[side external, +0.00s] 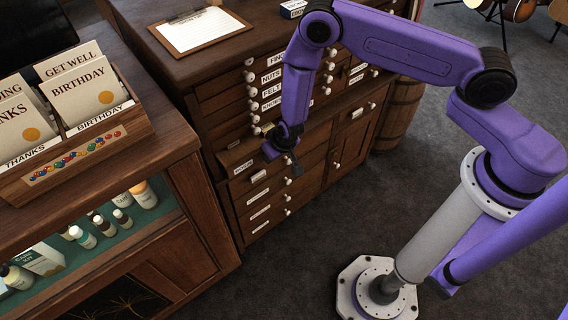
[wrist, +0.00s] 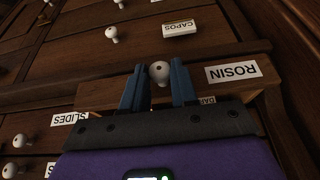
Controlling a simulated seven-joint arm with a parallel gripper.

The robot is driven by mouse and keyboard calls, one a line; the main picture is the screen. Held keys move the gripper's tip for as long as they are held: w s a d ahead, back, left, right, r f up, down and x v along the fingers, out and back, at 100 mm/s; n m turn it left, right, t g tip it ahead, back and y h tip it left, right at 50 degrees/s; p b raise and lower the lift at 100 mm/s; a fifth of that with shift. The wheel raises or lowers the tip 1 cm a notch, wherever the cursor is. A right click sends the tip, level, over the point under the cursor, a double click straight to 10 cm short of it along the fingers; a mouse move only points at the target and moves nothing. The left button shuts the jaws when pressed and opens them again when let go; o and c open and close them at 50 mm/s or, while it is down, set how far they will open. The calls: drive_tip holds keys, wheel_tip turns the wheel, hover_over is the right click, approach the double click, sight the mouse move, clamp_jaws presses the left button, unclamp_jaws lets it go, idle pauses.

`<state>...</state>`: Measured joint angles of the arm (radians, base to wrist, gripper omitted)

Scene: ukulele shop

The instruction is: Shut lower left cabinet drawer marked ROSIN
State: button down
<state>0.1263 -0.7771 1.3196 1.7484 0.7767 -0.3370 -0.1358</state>
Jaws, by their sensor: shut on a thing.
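The ROSIN drawer (wrist: 233,72) shows in the wrist view, where its label is upside down. Its front seems to stand out from the neighbouring fronts. In the side view its labelled front (side external: 243,167) is at the lower left of the wooden cabinet (side external: 265,32). My gripper (side external: 283,153) is at this front. In the wrist view my gripper's blue fingers (wrist: 158,88) are on either side of the drawer's white knob (wrist: 159,72), shut on it. The inside of the drawer is mostly hidden in both views.
A display counter (side external: 150,150) with a card rack (side external: 75,155) stands close on the left. A clipboard (side external: 200,30) lies on the cabinet. A barrel (side external: 402,110) stands on the right. Other drawers, such as CAPOS (wrist: 180,28) and SLIDES (wrist: 70,119), are near the gripper.

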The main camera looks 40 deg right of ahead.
drive_tip(key=shift+w, duration=1.5)
drive_tip(key=c, duration=0.9)
unclamp_jaws()
drive_tip(key=shift+s+r, duration=0.1)
drive_tip(key=v, duration=1.7)
drive_tip(key=shift+s, duration=0.1)
